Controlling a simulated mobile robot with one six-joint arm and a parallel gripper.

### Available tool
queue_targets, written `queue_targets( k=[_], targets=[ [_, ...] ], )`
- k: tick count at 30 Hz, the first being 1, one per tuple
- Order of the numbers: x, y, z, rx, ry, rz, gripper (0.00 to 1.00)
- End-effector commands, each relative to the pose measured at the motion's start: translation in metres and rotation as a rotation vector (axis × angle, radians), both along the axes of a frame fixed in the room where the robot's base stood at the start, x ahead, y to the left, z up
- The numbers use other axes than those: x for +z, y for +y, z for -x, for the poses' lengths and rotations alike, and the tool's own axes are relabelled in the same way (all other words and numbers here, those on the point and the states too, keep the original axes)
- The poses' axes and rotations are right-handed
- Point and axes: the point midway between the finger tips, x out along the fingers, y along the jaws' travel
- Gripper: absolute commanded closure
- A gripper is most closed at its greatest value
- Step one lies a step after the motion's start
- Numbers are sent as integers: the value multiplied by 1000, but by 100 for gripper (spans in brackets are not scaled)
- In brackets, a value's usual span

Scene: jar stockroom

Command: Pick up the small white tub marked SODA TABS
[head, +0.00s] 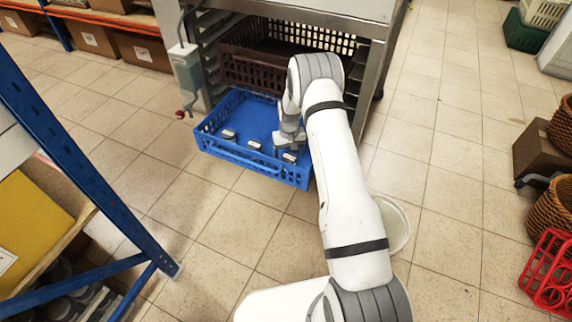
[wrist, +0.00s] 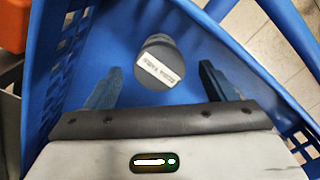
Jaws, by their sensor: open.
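In the wrist view a small round tub (wrist: 157,63) with a dark grey top and a white label stands in the blue crate (wrist: 215,33). The label's printing is upside down and too blurred to read surely, so I cannot confirm SODA TABS. My gripper (wrist: 161,72) is open, with one finger on each side of the tub and gaps between. In the head view my gripper (head: 288,143) is down over the right part of the blue crate (head: 250,159). A small tub (head: 289,157) shows just below it, partly hidden.
Two more small tubs, one left (head: 229,134) and one middle (head: 254,144), stand along the crate's near side. A dark brown crate (head: 245,68) sits behind in the metal rack. A blue shelf post (head: 75,150) stands at left. The tiled floor in front is clear.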

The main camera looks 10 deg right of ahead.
Motion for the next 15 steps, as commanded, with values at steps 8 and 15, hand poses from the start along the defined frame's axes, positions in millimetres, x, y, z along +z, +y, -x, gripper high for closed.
queue_targets(
  k=[8,15],
  targets=[
    [-41,-1,-2,-1,1,0,23],
    [-47,-1,-2,-1,0,0,23]
  ],
)
